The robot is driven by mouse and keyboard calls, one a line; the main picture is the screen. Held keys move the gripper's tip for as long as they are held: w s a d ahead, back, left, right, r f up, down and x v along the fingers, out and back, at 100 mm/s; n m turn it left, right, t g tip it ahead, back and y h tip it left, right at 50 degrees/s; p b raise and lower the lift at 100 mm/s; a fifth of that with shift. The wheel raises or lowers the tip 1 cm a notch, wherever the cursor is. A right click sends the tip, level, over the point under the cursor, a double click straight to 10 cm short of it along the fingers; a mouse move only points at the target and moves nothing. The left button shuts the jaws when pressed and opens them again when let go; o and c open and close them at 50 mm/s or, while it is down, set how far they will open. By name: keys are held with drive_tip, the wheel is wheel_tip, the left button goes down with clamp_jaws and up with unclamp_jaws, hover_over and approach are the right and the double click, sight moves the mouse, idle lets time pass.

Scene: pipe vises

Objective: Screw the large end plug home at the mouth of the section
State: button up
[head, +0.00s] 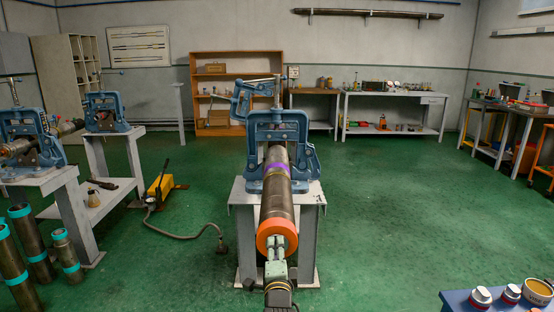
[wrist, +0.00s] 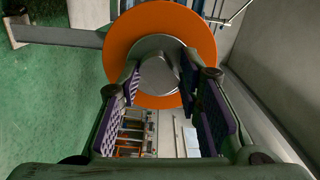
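The large steel pipe section (head: 274,211) lies in the blue vise (head: 278,130), pointing toward me, with a purple band. At its mouth is a broad orange ring (head: 266,232); it fills the upper middle of the wrist view (wrist: 122,55). The large end plug (wrist: 158,72) appears as a grey round hub with a smaller stub at the ring's centre. My gripper (head: 277,243) is at the mouth. In the wrist view its purple-padded fingers (wrist: 160,62) lie on either side of the stub and appear closed on it. The plug's threads are hidden.
The vise stands on a grey pedestal (head: 247,240). A blue table (head: 455,300) with plugs and a yellow tin is at lower right. A yellow pump (head: 159,188) with a hose lies left on the floor. Upright pipes (head: 30,240) stand at far left.

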drive_tip(key=n, duration=1)
clamp_jaws()
idle(0.9)
drive_tip(key=m, duration=0.7)
drive_tip(key=shift+m, duration=0.4)
